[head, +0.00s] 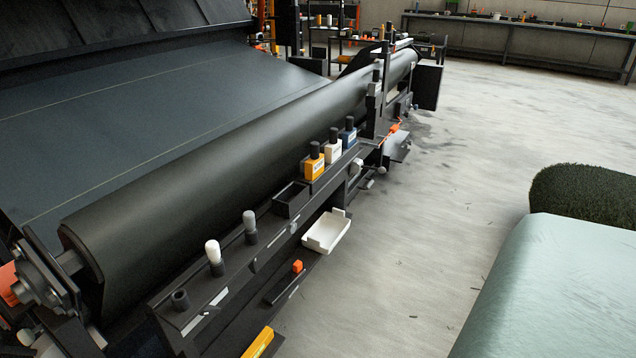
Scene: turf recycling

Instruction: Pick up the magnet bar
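A thin dark bar with an orange block (297,266) at its far end lies along the lower ledge of the machine rail, in front of the white tray. It may be the magnet bar, but I cannot tell for sure. A yellow bar-like object (258,343) with dark marks lies nearer, at the bottom edge of the head view and partly cut off. My gripper is not in view.
A white open tray (327,233) hangs at the rail's side. Yellow, white and blue bottles (332,148) and two capped pegs (214,254) stand along the rail, beside a long dark roller (235,150).

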